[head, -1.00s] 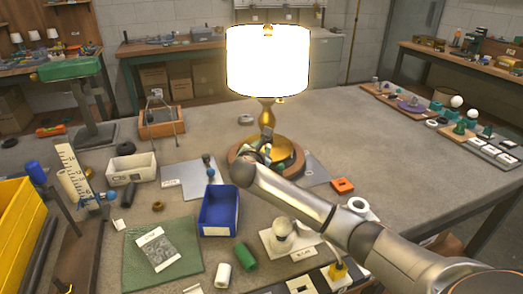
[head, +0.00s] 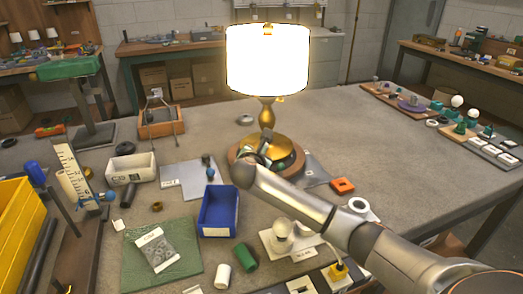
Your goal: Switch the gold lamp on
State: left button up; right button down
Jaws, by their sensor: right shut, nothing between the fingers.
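The gold lamp (head: 267,113) stands upright near the middle of the table on a round wooden base (head: 296,166). Its white shade (head: 267,60) glows brightly, so the lamp is lit. My right arm comes in from the lower right and reaches to the front of the lamp's base. My right gripper (head: 262,150) is beside the lower gold stem, shut with nothing in it; my wrist partly hides it and the base. I cannot tell whether it touches the lamp. My left gripper is not in view.
A blue bin (head: 218,211) stands left of my right arm, with a green cylinder (head: 245,256) and white cylinder (head: 222,276) in front. A white bulb (head: 282,228) and orange block (head: 342,186) lie near the arm.

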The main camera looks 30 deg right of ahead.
jog(key=c, duration=1.6)
grip_release()
jog(key=c, duration=1)
grip_release()
jog(key=shift+o, duration=0.2)
jog(key=shift+s+a+r, duration=0.25)
jog(key=shift+s+a, duration=0.05)
jog(key=shift+a, duration=0.1)
pick_arm(q)
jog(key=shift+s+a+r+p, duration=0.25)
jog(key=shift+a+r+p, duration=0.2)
jog(key=shift+p, duration=0.5)
pick_arm(e)
jog(key=v, duration=1.1)
jog(key=shift+s, duration=0.2)
